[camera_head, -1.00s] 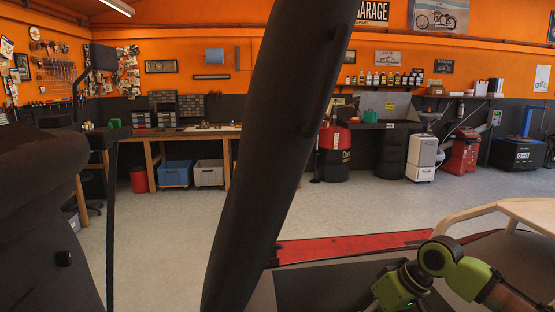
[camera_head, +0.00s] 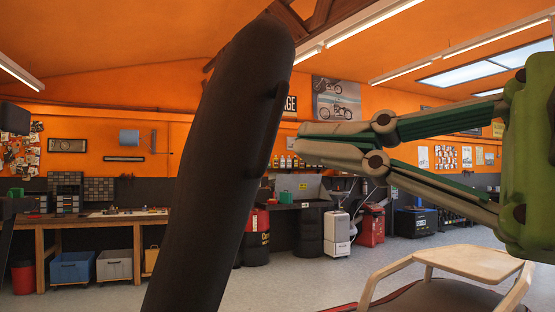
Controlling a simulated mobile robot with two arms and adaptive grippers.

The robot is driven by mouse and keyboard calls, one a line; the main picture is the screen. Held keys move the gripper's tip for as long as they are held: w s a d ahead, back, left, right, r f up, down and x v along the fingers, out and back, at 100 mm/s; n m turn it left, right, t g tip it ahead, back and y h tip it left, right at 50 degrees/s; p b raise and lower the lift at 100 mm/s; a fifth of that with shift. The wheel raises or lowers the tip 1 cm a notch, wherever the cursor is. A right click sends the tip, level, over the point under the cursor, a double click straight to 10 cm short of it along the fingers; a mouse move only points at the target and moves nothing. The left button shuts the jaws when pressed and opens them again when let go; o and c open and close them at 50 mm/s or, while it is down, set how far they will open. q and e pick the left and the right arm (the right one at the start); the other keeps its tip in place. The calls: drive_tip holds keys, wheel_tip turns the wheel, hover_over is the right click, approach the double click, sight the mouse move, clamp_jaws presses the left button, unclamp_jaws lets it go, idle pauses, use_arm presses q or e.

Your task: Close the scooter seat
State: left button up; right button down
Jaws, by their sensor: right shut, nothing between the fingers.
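The scooter seat (camera_head: 222,170) is a long dark slab that stands raised and nearly upright, leaning slightly right at its top, in the middle of the head view. Its lower end runs out of the picture. A small dark lug (camera_head: 265,130) sticks out along its right side. My right gripper (camera_head: 303,139) comes in from the right at the height of the seat's upper part. Its fingers are shut, empty and point left at the seat. A narrow gap shows in the picture between fingertips and seat; depth is hard to judge. My left gripper is not in view.
A workbench (camera_head: 100,219) with bins underneath, a red drum (camera_head: 256,238) and a white cabinet (camera_head: 338,233) stand farther back. Open floor lies between.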

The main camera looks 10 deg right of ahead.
sight(272, 141)
drive_tip(key=shift+n+y, duration=0.4)
drive_tip(key=shift+n, duration=0.2)
drive_tip(key=p+x, duration=0.1)
drive_tip(key=x, duration=0.1)
drive_tip(key=p+x, duration=0.3)
drive_tip(key=x, duration=0.2)
drive_tip(key=shift+w+d+r, duration=0.15)
drive_tip(key=shift+w+d, duration=0.2)
drive_tip(key=shift+w, duration=0.05)
drive_tip(key=shift+d+p, duration=0.3)
drive_tip(key=shift+d, duration=0.15)
drive_tip(key=shift+w+a, duration=0.1)
drive_tip(key=shift+a, duration=0.05)
drive_tip(key=shift+a, duration=0.1)
drive_tip(key=shift+f, duration=0.2)
